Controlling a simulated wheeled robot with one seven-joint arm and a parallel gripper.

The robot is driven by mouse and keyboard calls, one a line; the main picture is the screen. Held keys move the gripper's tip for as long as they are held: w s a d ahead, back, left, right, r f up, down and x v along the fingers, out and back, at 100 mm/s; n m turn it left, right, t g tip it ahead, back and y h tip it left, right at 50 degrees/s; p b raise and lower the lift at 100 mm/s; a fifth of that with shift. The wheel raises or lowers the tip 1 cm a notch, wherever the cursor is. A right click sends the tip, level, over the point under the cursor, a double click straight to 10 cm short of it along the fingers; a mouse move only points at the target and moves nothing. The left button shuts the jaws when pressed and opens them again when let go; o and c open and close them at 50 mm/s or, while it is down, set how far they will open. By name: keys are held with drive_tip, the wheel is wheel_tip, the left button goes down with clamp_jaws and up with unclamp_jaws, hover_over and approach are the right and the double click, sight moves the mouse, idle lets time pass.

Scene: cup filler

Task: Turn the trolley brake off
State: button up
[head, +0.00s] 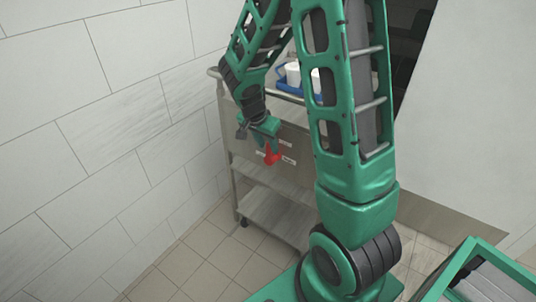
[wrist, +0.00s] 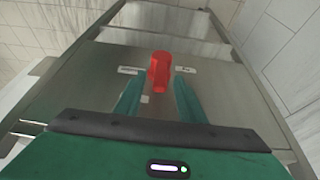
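The trolley's brake knob is a red lever (head: 271,154) on the grey metal end panel of the trolley (head: 278,211). In the wrist view the red knob (wrist: 160,70) has its narrow end towards the bottom of the picture. Small white labels sit left (wrist: 128,70) and right (wrist: 186,69) of it; their text is too small to read. My gripper (wrist: 158,82) is open, with one green finger on each side of the knob's lower end and visible gaps to both. In the head view my gripper (head: 264,136) is right at the knob, partly covering the panel.
Cups (head: 293,73) stand in a blue tray (head: 287,88) on the trolley top, partly behind my arm. A tiled wall (head: 90,130) runs close along the left. A green-edged crate (head: 470,258) is at the lower right. Tiled floor (head: 215,255) is clear in front.

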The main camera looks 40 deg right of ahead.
sight(271, 152)
drive_tip(key=shift+x, duration=3)
